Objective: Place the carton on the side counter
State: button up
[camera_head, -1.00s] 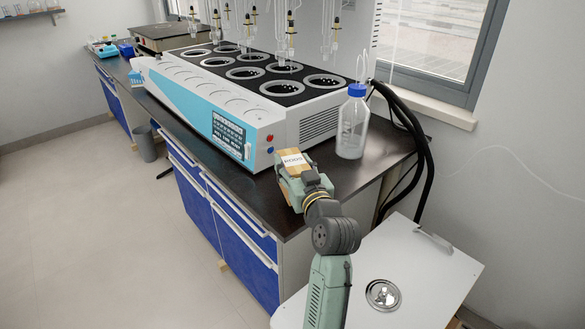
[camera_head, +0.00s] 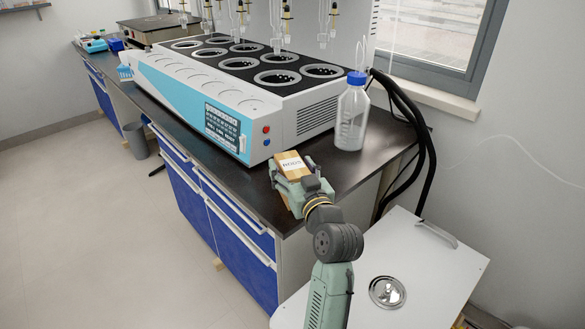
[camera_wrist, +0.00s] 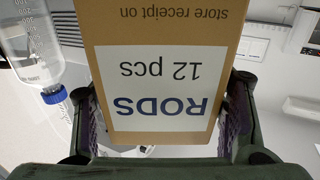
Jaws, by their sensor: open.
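The carton (camera_head: 290,163) is a small brown box with a white label, at the near end of the dark counter (camera_head: 347,168). The wrist view shows the carton (camera_wrist: 160,35) upside down, its label reading "RODS 12 pcs". My gripper (camera_head: 291,181) is open, with one finger on each side of the carton. In the wrist view the gripper (camera_wrist: 163,118) straddles the carton's lower part; I cannot tell whether the fingers touch it. The carton's underside is hidden, so I cannot tell whether it rests on the counter.
A large white and blue distiller (camera_head: 240,95) with glassware stands just behind the carton. A clear bottle with a blue cap (camera_head: 351,118) stands to the right. Black hoses (camera_head: 410,130) hang at the counter's right end. A white surface (camera_head: 440,275) lies lower right.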

jog(key=shift+r, duration=0.15)
jog(key=v, duration=1.2)
jog(key=shift+p, duration=0.4)
